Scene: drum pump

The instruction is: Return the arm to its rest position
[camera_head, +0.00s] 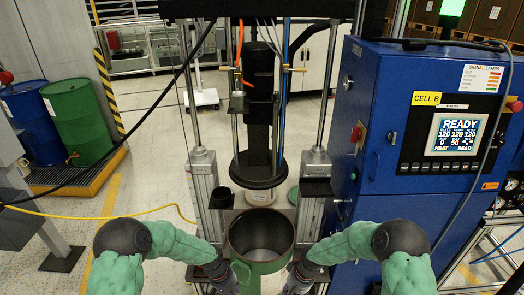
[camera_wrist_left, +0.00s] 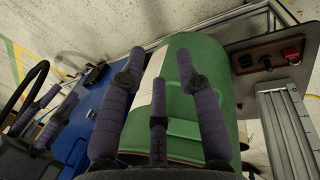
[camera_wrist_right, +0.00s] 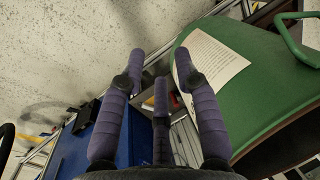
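In the head view, my green-sleeved arms come in from both lower sides. My left gripper (camera_head: 222,280) is low beside the left side of an open green drum (camera_head: 243,272), and my right gripper (camera_head: 298,278) is low beside its right side. The left wrist view shows the left gripper (camera_wrist_left: 158,75) with its purple fingers spread and the green drum (camera_wrist_left: 185,105) behind them. The right wrist view shows the right gripper (camera_wrist_right: 160,68) with spread fingers and nothing between them. The drum's green side (camera_wrist_right: 240,90), with a paper label (camera_wrist_right: 208,66), is to the right there.
The pump's round black plate (camera_head: 258,180) hangs above and behind the drum between upright columns. A blue cabinet (camera_head: 375,120) with a screen (camera_head: 457,134) reading READY stands close on the right. A yellow cable (camera_head: 110,217) lies on the left floor; blue and green barrels (camera_head: 78,122) stand farther back.

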